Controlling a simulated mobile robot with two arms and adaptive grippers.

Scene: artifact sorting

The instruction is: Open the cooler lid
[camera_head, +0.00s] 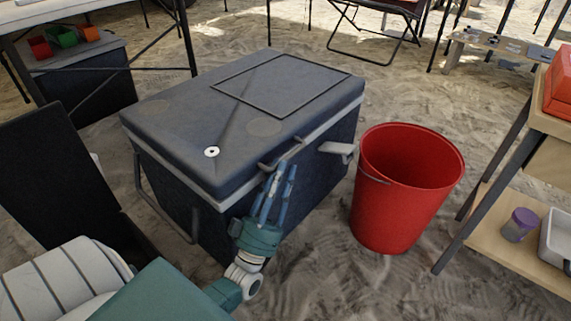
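The cooler (325,165) is a large dark blue-grey box standing on the sand in the middle of the view. Its lid (185,135) is down, with a pale strip running under its edge. A latch-like handle (282,153) sits at the lid's front edge. My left gripper (281,168) points upward in front of the cooler, with its blue fingers apart and their tips just below that handle. Whether the fingertips touch the lid or the handle is hard to tell. Nothing shows between the fingers. My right gripper is not in view.
A red bucket (392,215) stands close to the cooler's right side. A wooden shelf table (520,235) with a purple-lidded jar (519,225) is at the right. Another dark box (90,80) stands at the back left under a table. Sand lies open in front of the bucket.

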